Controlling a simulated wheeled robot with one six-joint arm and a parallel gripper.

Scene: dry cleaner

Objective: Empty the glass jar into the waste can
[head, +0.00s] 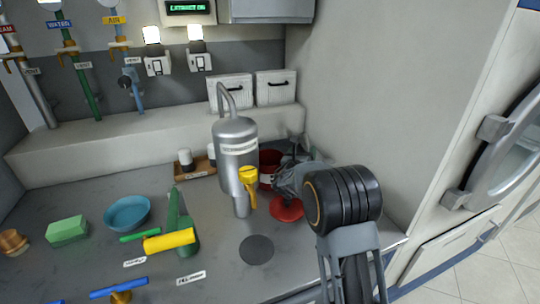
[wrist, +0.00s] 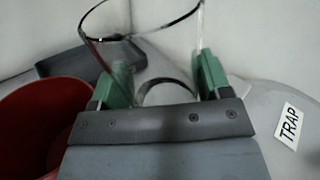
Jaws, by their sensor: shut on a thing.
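My gripper (wrist: 155,85) is shut on a clear glass jar (wrist: 140,50), with a green finger pad on each side. The jar's open rim shows at the top of the wrist view; I cannot make out anything inside it. A red can (wrist: 40,115), which looks like the waste can, stands just left of the gripper and jar in the wrist view. In the head view the red can (head: 268,160) is partly hidden behind a steel vessel and my gripper (head: 285,172). The jar cannot be made out there.
The steel vessel (head: 235,145) with a yellow-handled valve (head: 248,180) stands close left of my gripper. A red disc (head: 287,208) lies below my arm. A blue bowl (head: 127,212), a green block (head: 67,230) and other fittings fill the counter's left. A TRAP label (wrist: 288,125) shows at right.

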